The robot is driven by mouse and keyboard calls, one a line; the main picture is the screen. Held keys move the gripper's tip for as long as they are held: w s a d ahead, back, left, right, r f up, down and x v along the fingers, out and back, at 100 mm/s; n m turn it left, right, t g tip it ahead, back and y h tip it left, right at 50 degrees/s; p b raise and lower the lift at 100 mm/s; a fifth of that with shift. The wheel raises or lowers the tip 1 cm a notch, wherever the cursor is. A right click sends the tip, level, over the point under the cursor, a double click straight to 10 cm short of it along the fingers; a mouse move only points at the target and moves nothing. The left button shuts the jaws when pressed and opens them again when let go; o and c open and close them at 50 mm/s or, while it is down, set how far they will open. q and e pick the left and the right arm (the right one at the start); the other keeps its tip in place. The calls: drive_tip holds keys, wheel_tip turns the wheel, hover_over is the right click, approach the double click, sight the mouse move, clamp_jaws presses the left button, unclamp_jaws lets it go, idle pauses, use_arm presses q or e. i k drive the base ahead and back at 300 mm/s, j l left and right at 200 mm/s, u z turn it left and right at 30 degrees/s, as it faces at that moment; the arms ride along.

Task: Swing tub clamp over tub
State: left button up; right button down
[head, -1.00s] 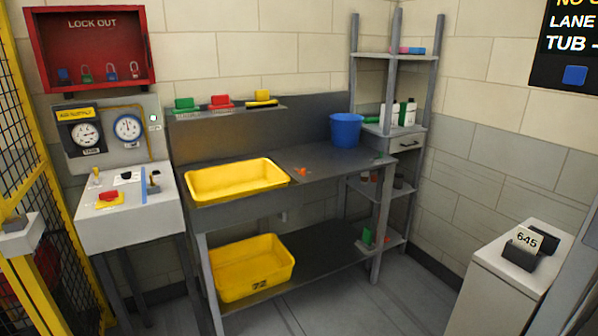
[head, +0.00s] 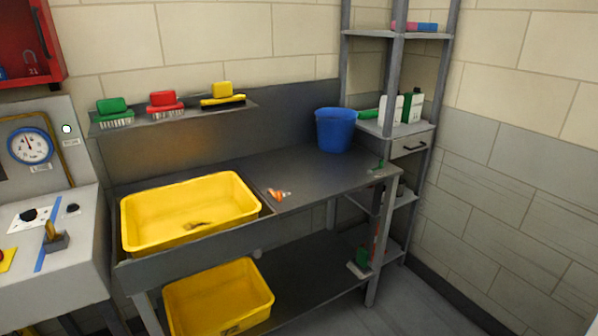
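A yellow tub (head: 235,185) sits at the left end of the grey workbench top. A small dark mark or object shows on its floor. A second yellow tub (head: 262,308) stands on the lower shelf below it. A small orange-and-white item (head: 277,194) lies on the bench just right of the upper tub; I cannot tell whether it is the clamp. No clamp is clearly seen over the upper tub. Neither of my grippers is in view.
A blue bucket (head: 336,131) stands at the back right of the bench (head: 335,178). Brushes and a squeegee rest on a wall shelf (head: 180,120). A grey control console (head: 75,255) is at the left. A shelving unit (head: 398,133) is at the right. The bench middle is clear.

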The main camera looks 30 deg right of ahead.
sight(278, 196)
drive_tip(key=i+l, duration=0.7)
